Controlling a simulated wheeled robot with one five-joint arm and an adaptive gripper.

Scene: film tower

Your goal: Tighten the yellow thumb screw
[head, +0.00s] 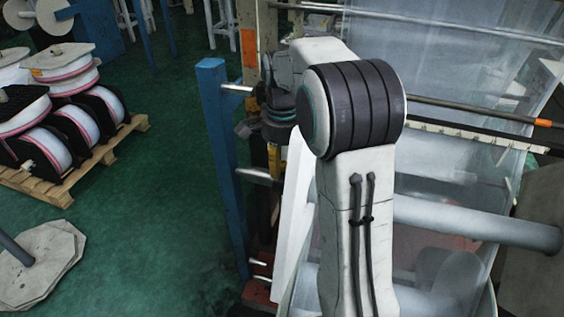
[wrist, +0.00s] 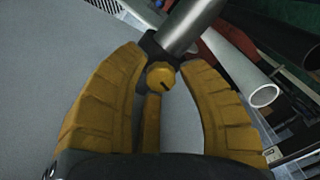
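The yellow thumb screw (wrist: 161,76) is a small round knob with a dark slot, in the upper middle of the wrist view. It sits at a dark collar (wrist: 149,44) on the end of a grey metal bar (wrist: 188,26). My gripper (wrist: 160,58) has orange-yellow fingers standing left and right of the screw, with their tips close to it. A narrow gap seems to show beside the screw, so the fingers look open around it. A thin yellow part runs below the screw. In the head view my arm hides the screw.
A blue post (head: 222,160) stands just left of my arm. Rollers (head: 470,220) and film sheets (head: 450,160) fill the right side. A pallet (head: 55,192) with reels stands at the left. Green floor (head: 150,220) between them is clear.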

